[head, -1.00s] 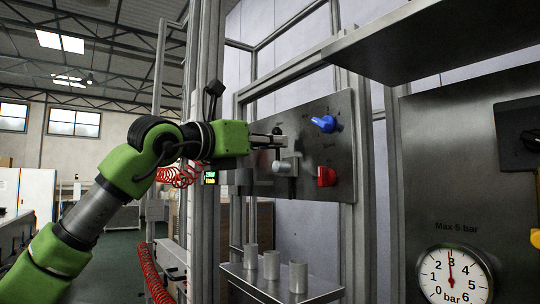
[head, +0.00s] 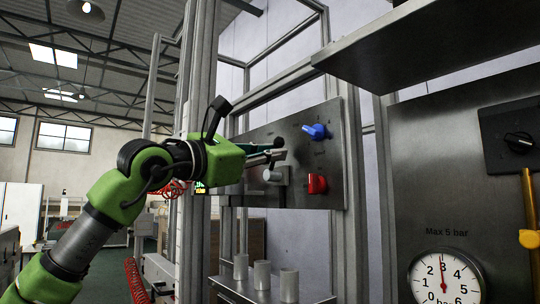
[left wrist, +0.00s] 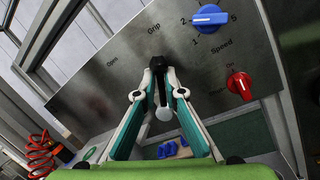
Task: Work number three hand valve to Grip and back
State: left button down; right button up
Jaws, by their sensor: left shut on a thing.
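The hand valve has a grey body (head: 276,176) on the steel panel, left of the red knob, and a dark lever ending in a black tip (head: 279,142). My left gripper (head: 268,152) reaches in from the left and is shut on that lever. In the left wrist view the closed fingers (left wrist: 158,70) meet over the dark lever, just below the word Grip. The word Open stands further left. A pale rounded part (left wrist: 164,114) shows between the fingers, and they hide part of the lever. I cannot read a valve number. My right gripper is not in view.
A blue speed knob (head: 315,131) and a red knob (head: 317,184) sit right of the valve. Several metal cylinders stand on a shelf (head: 262,293) below. A pressure gauge (head: 444,282) is at the lower right. A steel shelf (head: 430,45) juts out above.

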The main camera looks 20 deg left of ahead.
pick_arm(q)
jog(key=shift+s+d+r, duration=0.15)
jog(key=shift+s+r, duration=0.1)
jog(key=shift+r, duration=0.05)
jog(key=c, duration=2.2)
grip_release()
jog(key=shift+d+v, duration=0.2)
jog(key=shift+v, duration=6)
jog(key=shift+s, duration=0.1)
